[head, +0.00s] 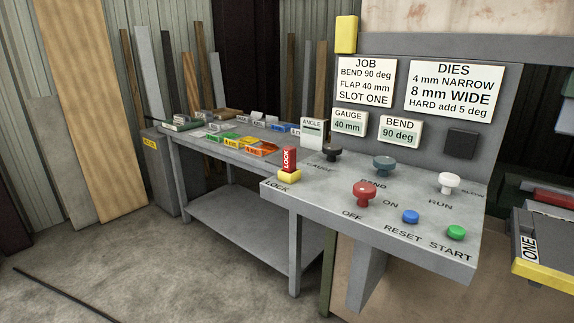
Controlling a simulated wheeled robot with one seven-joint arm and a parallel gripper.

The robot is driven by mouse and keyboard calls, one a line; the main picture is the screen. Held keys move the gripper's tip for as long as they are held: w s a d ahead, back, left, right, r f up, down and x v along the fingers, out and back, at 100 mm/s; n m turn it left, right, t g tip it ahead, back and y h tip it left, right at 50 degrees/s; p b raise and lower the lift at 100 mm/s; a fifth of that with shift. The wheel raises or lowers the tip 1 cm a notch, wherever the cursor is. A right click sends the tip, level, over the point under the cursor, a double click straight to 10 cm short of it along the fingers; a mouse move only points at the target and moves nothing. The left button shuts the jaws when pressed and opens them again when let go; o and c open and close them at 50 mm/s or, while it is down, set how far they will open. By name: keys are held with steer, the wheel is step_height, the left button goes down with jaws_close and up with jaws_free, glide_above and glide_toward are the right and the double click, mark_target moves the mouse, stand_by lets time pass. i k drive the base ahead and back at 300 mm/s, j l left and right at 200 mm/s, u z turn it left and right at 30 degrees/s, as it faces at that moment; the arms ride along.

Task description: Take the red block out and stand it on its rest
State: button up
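A red block marked LOCK (289,160) stands upright in a yellow holder (289,177) at the left corner of the grey control panel (330,195). The word LOCK is also printed on the panel in front of it. Another red piece (553,197) lies at the right edge among dark machine parts, partly cut off by the frame. I cannot tell which spot is the rest. My gripper is not in view.
The panel carries a red knob (364,194), a white knob (449,182), a blue button (410,216) and a green button (456,232). A grey workbench (235,157) with small coloured pieces stands behind left. A yellow-edged part marked ONE (540,262) is at right. Floor at left is mostly clear.

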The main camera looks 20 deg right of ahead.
mark_target(289, 152)
steer(key=i+j, duration=0.2)
steer(key=j, duration=0.15)
steer(key=i+j, duration=0.2)
steer(key=j, duration=0.15)
steer(key=i+j, duration=0.2)
steer(key=j, duration=0.15)
steer(key=i+j, duration=0.2)
steer(key=j, duration=0.2)
steer(key=l+z, duration=0.05)
